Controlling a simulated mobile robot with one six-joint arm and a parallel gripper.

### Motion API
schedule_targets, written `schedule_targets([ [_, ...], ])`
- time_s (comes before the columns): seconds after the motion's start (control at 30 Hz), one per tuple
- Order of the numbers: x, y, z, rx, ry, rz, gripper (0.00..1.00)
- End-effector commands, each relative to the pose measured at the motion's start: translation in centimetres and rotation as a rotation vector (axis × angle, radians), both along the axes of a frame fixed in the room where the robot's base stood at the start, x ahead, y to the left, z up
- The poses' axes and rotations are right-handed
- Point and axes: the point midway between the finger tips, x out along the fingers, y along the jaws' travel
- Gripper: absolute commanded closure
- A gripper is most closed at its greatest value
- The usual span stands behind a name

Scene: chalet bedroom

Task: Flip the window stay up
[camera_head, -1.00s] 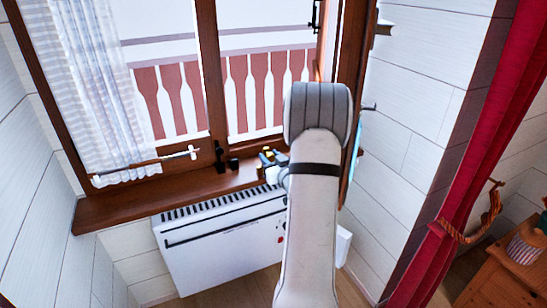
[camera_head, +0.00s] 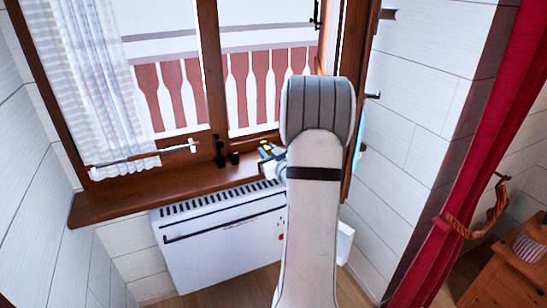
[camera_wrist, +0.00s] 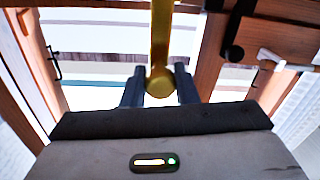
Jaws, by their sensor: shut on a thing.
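The brass window stay (camera_wrist: 161,45) shows in the wrist view as a gold bar coming down from the top edge to a rounded end. My gripper (camera_wrist: 159,85) has its two dark fingers on either side of that rounded end and is shut on it. In the head view my own arm covers most of the gripper and the stay. Only a small yellow and dark patch (camera_head: 267,151) shows left of the arm, just above the window sill, and I cannot tell its parts apart there.
The wooden window sill (camera_head: 130,199) runs above a white heater (camera_head: 220,240). Dark fittings (camera_head: 220,152) stand on the lower window frame. A lace curtain (camera_head: 95,80) hangs at the left and a red curtain (camera_head: 470,130) at the right. Open floor shows below.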

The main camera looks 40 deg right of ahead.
Motion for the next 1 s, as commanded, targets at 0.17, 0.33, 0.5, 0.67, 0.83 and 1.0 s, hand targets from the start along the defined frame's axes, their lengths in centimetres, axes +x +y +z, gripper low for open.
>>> schedule_targets([
  [0.17,0.06,0.34,-0.11,-0.038,0.008,0.001,1.0],
  [0.33,0.06,0.36,-0.01,-0.04,0.01,0.001,1.0],
  [0.5,0.06,0.37,-0.02,-0.039,0.01,0.002,0.69],
  [0.67,0.04,0.32,-0.01,-0.039,0.01,0.0,0.55],
  [0.83,0.02,0.27,-0.01,-0.038,0.01,0.0,0.52],
  [1.0,-0.42,0.28,0.01,-0.038,0.01,-0.002,0.52],
])
